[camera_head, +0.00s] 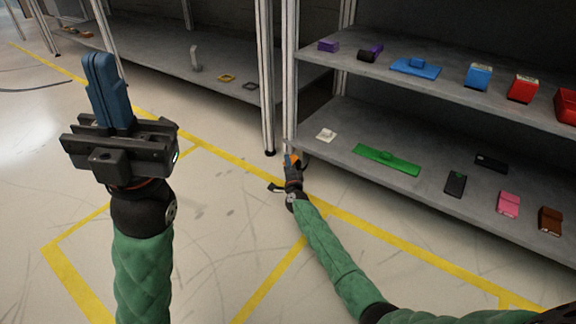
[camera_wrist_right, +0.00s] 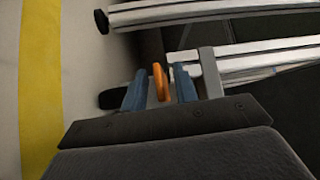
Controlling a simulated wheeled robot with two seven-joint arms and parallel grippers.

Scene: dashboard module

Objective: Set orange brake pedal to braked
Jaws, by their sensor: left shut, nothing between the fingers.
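The orange brake pedal (camera_wrist_right: 161,82) shows in the right wrist view between the two blue fingers of my right gripper (camera_wrist_right: 160,90), with a narrow gap on each side. In the head view, the pedal (camera_head: 293,160) is a small orange spot at the foot of the shelf post, and my right gripper (camera_head: 291,172) is right at it and partly hides it. My right gripper is open around the pedal. My left gripper (camera_head: 103,75) is raised at the left of the head view, its blue fingers shut and empty, far from the pedal. The pedal's pressed state cannot be told.
Metal shelf posts (camera_head: 266,80) stand close beside my right gripper. The lower shelf (camera_head: 340,125) carries a green bar (camera_head: 387,160), a white piece (camera_head: 326,135) and several small items. Yellow lines (camera_head: 225,160) cross the open floor on the left.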

